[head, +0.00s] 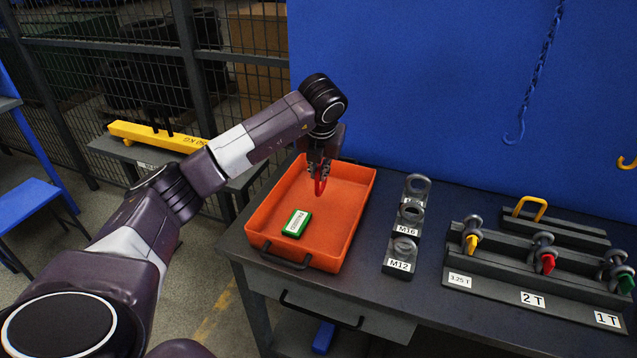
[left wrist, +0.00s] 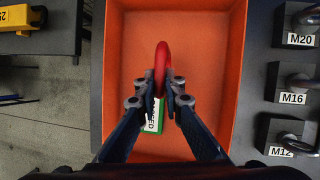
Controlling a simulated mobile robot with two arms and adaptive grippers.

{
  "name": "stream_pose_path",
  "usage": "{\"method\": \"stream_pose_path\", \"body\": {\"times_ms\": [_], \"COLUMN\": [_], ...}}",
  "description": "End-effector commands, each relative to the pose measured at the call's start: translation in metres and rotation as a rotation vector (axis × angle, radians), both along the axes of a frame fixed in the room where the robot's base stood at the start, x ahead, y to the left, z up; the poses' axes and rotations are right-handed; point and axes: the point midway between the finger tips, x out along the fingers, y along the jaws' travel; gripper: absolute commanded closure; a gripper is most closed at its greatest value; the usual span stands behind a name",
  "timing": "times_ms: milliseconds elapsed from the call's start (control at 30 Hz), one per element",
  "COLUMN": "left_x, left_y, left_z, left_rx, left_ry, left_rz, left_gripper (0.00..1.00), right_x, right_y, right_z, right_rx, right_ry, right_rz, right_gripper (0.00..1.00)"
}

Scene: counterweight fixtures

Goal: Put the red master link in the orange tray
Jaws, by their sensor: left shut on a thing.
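The red master link (head: 320,184) hangs upright from my left gripper (head: 319,167), which is shut on it above the orange tray (head: 262,222). In the left wrist view the red link (left wrist: 162,60) sits between the fingertips (left wrist: 160,92), with the orange tray floor (left wrist: 205,60) below it. A green and white labelled box (head: 297,223) lies in the tray's front part. It is partly hidden behind the fingers in the left wrist view (left wrist: 155,118). My right gripper does not show in either view.
Eye bolts on a stand labelled M16 and M12 (head: 402,254) are right of the tray. A rack marked 2 T (head: 532,299) with coloured-pin shackles stands further right. A blue panel (head: 420,90) rises behind the table. A yellow bar (head: 155,136) lies on a side bench at left.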

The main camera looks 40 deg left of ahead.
Motion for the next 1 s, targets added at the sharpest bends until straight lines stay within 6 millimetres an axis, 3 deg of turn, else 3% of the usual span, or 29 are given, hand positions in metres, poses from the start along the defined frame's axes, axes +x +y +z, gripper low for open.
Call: {"method": "stream_pose_path", "body": {"times_ms": [367,733,767,867,1000], "left_x": [0.0,0.0,0.0,0.0,0.0], "left_y": [0.0,0.0,0.0,0.0,0.0], "left_z": [-0.042,-0.049,-0.047,-0.047,-0.047], "left_rx": [0.001,0.0,0.0,0.001,0.001], "left_ry": [0.0,-0.001,0.0,0.0,0.0], "left_rz": [0.001,0.0,0.0,0.0,0.0], "left_gripper": [1.0,1.0,0.89,0.78,0.74], "right_x": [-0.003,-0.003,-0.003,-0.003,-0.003], "right_y": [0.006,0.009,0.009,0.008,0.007], "right_z": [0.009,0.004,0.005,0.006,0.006], "right_rx": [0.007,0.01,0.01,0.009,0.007], "right_ry": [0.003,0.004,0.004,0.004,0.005], "right_rz": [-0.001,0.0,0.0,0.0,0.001], "right_gripper": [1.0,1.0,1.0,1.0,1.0]}}
